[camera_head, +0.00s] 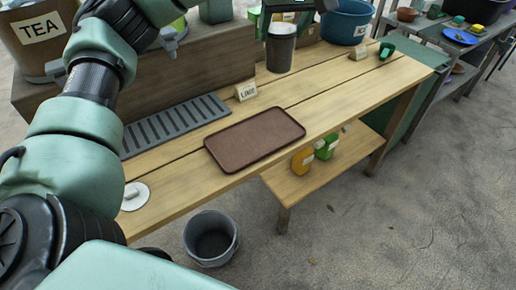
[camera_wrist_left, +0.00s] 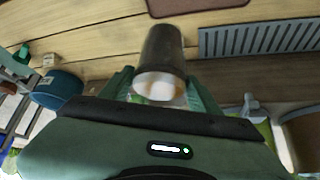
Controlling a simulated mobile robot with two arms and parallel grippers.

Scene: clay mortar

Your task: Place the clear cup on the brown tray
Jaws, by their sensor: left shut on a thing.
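The clear cup (camera_head: 281,50) looks see-through and dark-tinted, with a pale rim. It is upright at the back of the wooden table, and I cannot tell whether its base touches the wood. My left gripper (camera_wrist_left: 162,92) is shut on the cup, a finger on each side near its rim; the cup also fills the middle of the left wrist view (camera_wrist_left: 163,52). The brown tray (camera_head: 254,138) lies flat and empty towards the table's front edge, left of and nearer than the cup. Its edge shows at the top of the left wrist view (camera_wrist_left: 195,6). My right gripper is out of view.
A small label card (camera_head: 246,91) stands between cup and tray. A grey slatted grate (camera_head: 174,124) lies left of the tray. A blue pot (camera_head: 346,22), another card (camera_head: 358,53) and a green scoop (camera_head: 386,51) are to the right. A grey bucket (camera_head: 211,238) stands below.

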